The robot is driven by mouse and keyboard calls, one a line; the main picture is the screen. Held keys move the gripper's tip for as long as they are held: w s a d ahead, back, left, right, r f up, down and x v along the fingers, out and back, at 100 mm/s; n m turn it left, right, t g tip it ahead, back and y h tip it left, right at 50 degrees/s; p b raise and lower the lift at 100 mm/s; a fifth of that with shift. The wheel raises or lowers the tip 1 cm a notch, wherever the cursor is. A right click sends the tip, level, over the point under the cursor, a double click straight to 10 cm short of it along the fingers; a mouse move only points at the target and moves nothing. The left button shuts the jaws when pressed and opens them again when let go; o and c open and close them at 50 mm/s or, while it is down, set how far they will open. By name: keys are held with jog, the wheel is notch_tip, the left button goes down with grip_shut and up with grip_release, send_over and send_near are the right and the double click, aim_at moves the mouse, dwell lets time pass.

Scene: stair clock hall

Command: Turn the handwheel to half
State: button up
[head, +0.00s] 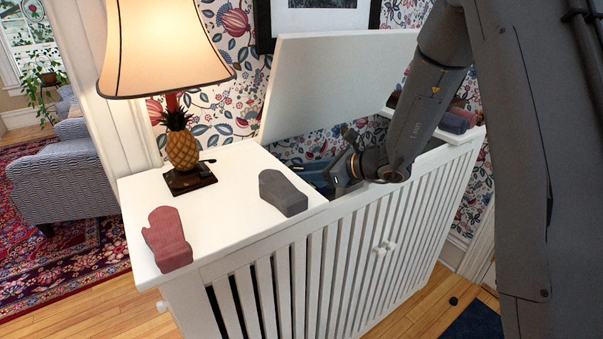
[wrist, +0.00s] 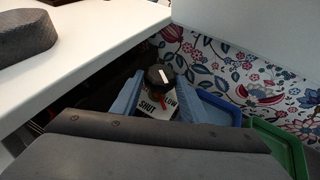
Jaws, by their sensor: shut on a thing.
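The handwheel (wrist: 158,76) is a small black round knob with a white mark on top, in the middle of the wrist view. Just below it is a white label plate (wrist: 150,107) where "SHUT" and "LOW" can be read, with a small red pointer in front of it. Other words on the plate are hidden. My gripper (wrist: 161,84) has its blue fingers on either side of the handwheel, shut on it. In the head view my gripper (head: 334,172) reaches down into the opened white cabinet (head: 330,260), and the handwheel is hidden there.
A raised white lid (head: 335,80) stands behind the opening. On the left top are a pineapple lamp (head: 182,150), a red mitt (head: 167,240) and a grey mitt (head: 283,192). Blue (wrist: 218,108) and green (wrist: 285,140) bins lie right of my fingers.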

jog(key=n+g, duration=0.1)
jog(key=g, duration=0.1)
jog(key=w+n+g+y+b, duration=0.1)
jog(key=n, duration=0.1)
jog(key=shift+d+f+n+g, duration=0.15)
jog(key=shift+n+g, duration=0.15)
jog(key=shift+g, duration=0.1)
jog(key=n+g+b, duration=0.1)
jog(key=g, duration=0.1)
jog(key=w+n+g+b, duration=0.1)
jog(key=n+g, duration=0.1)
jog(key=shift+n+y, duration=0.3)
jog(key=n+g+b, duration=0.2)
jog(key=w+n+g+h+b, duration=0.1)
jog(key=n+g+b, duration=0.1)
jog(key=shift+a+f+g+h, duration=0.1)
jog(key=shift+a+g+h, duration=0.1)
jog(key=shift+g+h, duration=0.15)
jog(key=shift+w+a+n+g+h+b, duration=0.15)
jog(key=shift+n+g+h+b, duration=0.3)
jog(key=shift+n+g+b, duration=0.8)
jog(key=shift+r, duration=0.25)
jog(key=o, duration=1)
jog(key=shift+a, duration=0.15)
jog(key=shift+d, duration=0.2)
